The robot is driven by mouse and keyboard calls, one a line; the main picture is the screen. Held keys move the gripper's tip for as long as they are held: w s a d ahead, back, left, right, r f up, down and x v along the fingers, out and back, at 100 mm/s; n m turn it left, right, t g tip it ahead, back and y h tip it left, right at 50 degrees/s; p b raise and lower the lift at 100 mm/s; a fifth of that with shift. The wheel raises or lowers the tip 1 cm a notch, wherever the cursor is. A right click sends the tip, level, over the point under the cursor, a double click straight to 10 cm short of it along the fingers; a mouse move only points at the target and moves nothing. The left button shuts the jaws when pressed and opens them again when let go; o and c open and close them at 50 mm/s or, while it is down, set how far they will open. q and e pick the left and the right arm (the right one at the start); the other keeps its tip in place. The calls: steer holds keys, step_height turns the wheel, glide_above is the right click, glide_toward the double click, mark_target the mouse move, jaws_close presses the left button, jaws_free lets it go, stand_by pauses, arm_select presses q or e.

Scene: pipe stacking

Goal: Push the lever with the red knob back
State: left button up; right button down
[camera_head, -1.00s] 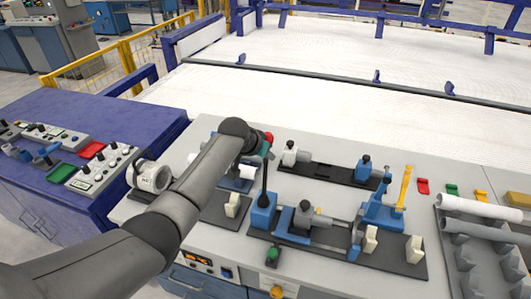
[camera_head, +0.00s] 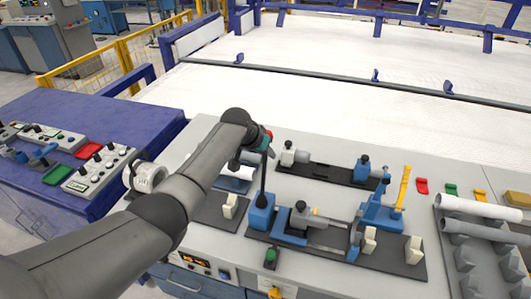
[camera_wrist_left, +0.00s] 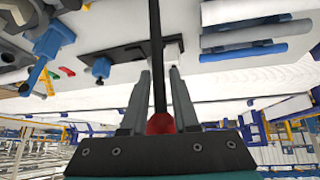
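The red knob (camera_head: 268,134) tops a dark lever (camera_head: 264,172) that rises nearly upright from a blue base (camera_head: 261,214) on the bench. My left gripper (camera_head: 262,143) is at the top of the lever. The left wrist view shows the knob (camera_wrist_left: 160,124) between its two fingers (camera_wrist_left: 159,100), close to the palm. The fingers flank the knob closely and appear shut on it, while the lever shaft runs out past the fingertips. My left arm hides part of the bench. My right gripper is not in view.
A fixture with a yellow-handled lever (camera_head: 404,187) stands right of the lever base. Behind it is a dark clamp rail (camera_head: 325,172). White pipes (camera_head: 484,209) lie on a grey rack at the right. A white conveyor bed (camera_head: 310,110) lies behind the bench.

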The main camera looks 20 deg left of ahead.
arm_select(q)
steer(key=shift+o, duration=1.2)
steer(key=shift+s+r, duration=0.1)
steer(key=shift+s+a+r+p, duration=0.1)
steer(key=shift+s+r+p, duration=0.2)
steer(key=shift+r, duration=0.25)
steer(key=p+v, duration=0.1)
steer(key=v, duration=1.2)
steer(key=shift+s+r, duration=0.25)
steer(key=shift+s, duration=0.1)
steer(key=shift+a, duration=0.1)
